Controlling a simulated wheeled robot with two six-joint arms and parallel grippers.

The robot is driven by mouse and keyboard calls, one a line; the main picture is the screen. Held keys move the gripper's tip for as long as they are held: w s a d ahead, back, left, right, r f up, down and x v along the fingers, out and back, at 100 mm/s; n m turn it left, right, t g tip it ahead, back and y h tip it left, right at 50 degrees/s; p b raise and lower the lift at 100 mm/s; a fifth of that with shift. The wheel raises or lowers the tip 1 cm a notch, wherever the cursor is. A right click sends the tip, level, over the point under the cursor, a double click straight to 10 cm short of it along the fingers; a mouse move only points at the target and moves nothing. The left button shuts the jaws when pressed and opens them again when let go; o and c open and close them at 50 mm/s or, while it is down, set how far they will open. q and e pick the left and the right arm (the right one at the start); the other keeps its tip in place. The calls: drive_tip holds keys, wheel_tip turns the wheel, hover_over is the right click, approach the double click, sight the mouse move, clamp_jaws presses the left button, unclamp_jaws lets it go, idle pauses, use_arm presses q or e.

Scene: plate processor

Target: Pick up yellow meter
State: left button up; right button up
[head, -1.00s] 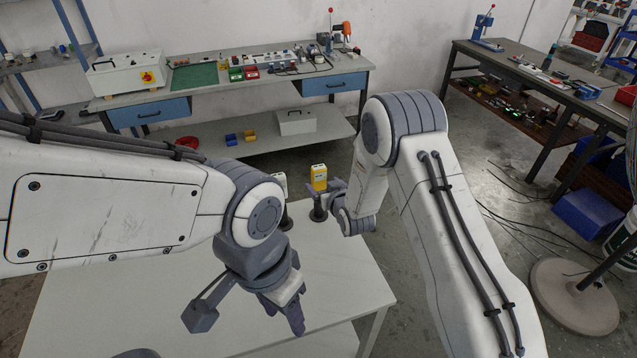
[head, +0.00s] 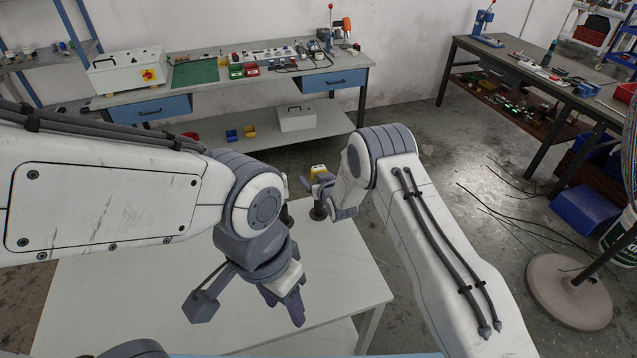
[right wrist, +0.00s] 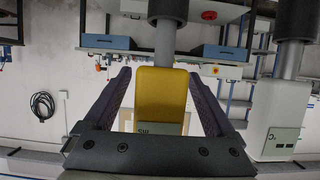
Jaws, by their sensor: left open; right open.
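The yellow meter (head: 318,169) sits on a dark round stand (head: 318,211) at the far right part of the white table (head: 335,270). In the right wrist view, which looks inverted, the yellow meter (right wrist: 160,92) is between the two purple-grey fingers of my right gripper (right wrist: 160,76), with gaps on both sides. The right gripper (head: 313,184) is open around it and partly hidden by its own arm in the head view. My left gripper (head: 284,308) is open and empty, pointing down over the table's front right.
A white meter (right wrist: 279,116) on its own stand is beside the yellow one; in the head view my left arm mostly hides it. The table between my arms is clear. A workbench (head: 220,83) with tools stands against the back wall.

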drive_tip(key=shift+c, duration=0.3)
clamp_jaws()
wheel_tip(320, 180, up, 20)
drive_tip(key=p, duration=0.1)
drive_tip(key=shift+p, duration=0.35)
idle(0.7)
